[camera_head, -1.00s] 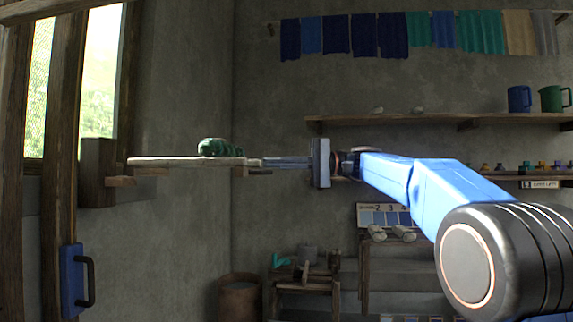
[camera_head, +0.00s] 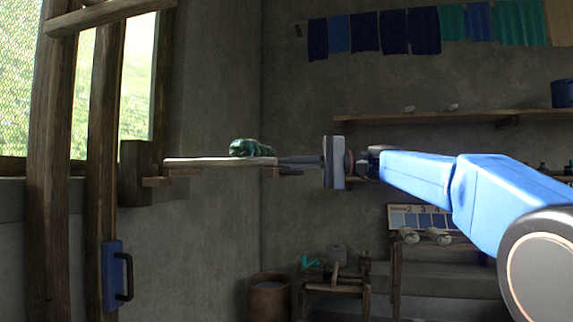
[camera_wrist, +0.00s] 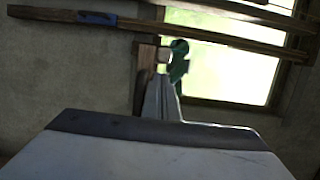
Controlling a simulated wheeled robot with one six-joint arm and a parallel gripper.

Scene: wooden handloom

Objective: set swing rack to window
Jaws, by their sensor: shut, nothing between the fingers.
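The swing rack appears to be the flat pale wooden board (camera_head: 205,162) at mid-left in the head view, seen nearly edge-on. A dark green skein (camera_head: 252,147) lies on its right part and also shows in the wrist view (camera_wrist: 178,62). A dark wooden block (camera_head: 135,170) stands by the board's left end. My gripper (camera_head: 283,160) is shut and empty, its fingertips at the board's right end; I cannot tell whether they touch it. In the wrist view my fingers (camera_wrist: 160,95) point towards the skein. The window (camera_head: 140,75) is bright behind wooden posts at left.
Upright wooden posts (camera_head: 103,150) stand at left, one with a blue handle plate (camera_head: 112,275). A wall shelf (camera_head: 430,117) and hanging cloths (camera_head: 395,33) are at the back. A bucket (camera_head: 268,296) and a small wooden stand (camera_head: 335,285) are below.

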